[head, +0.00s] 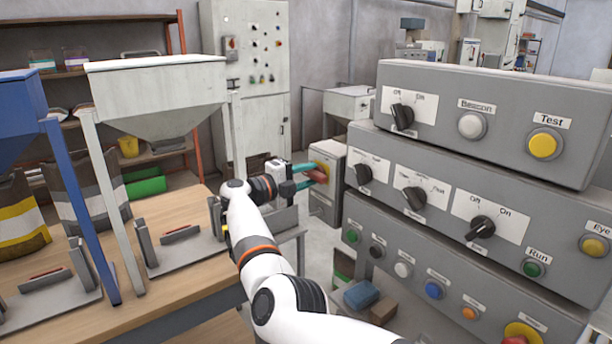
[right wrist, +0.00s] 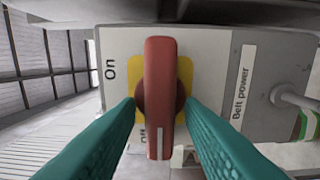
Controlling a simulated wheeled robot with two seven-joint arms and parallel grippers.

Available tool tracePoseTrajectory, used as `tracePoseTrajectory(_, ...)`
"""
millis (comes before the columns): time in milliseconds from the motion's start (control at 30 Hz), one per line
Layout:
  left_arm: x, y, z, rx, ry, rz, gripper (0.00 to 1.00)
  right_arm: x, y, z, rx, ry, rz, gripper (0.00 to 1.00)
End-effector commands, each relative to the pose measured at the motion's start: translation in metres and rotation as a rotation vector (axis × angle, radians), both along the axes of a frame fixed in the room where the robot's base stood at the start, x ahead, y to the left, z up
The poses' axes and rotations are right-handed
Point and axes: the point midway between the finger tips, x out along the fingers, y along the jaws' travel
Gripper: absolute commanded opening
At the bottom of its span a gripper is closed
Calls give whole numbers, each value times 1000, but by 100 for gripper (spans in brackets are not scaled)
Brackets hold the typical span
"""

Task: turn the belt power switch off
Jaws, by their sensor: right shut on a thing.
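The belt power switch has a red handle (right wrist: 160,75) on a yellow plate (right wrist: 186,75), fixed to a grey box (head: 326,200). In the right wrist view the handle stands upright, with a white mark at its lower end beside the partly hidden "Off" label. The "On" label (right wrist: 110,68) is at upper left and a "Belt power" label (right wrist: 242,85) is at right. My right gripper (head: 309,176) has its teal fingers on either side of the handle, shut on it. The fingers also show in the right wrist view (right wrist: 161,108). My left gripper is not in view.
A stacked grey control panel (head: 455,135) with knobs and buttons stands close on the right. A wooden table (head: 190,290) with hoppers (head: 160,95) is at left. A grey cabinet (head: 225,95) stands behind. Blue and brown blocks (head: 361,294) lie low between table and panel.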

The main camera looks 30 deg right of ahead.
Motion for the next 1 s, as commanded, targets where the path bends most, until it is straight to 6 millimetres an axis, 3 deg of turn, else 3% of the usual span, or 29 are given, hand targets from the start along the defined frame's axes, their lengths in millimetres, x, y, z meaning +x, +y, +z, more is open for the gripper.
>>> tracePoseTrajectory(267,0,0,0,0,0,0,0,0,0,0,-1,1,1,12)
tracePoseTrajectory(300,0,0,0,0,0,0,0,0,0,0,-1,1,1,40)
tracePoseTrajectory(667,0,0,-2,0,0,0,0,0,6,-1,0,0,1,40)
tracePoseTrajectory(1000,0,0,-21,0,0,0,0,-4,70,-3,1,0,5,40)
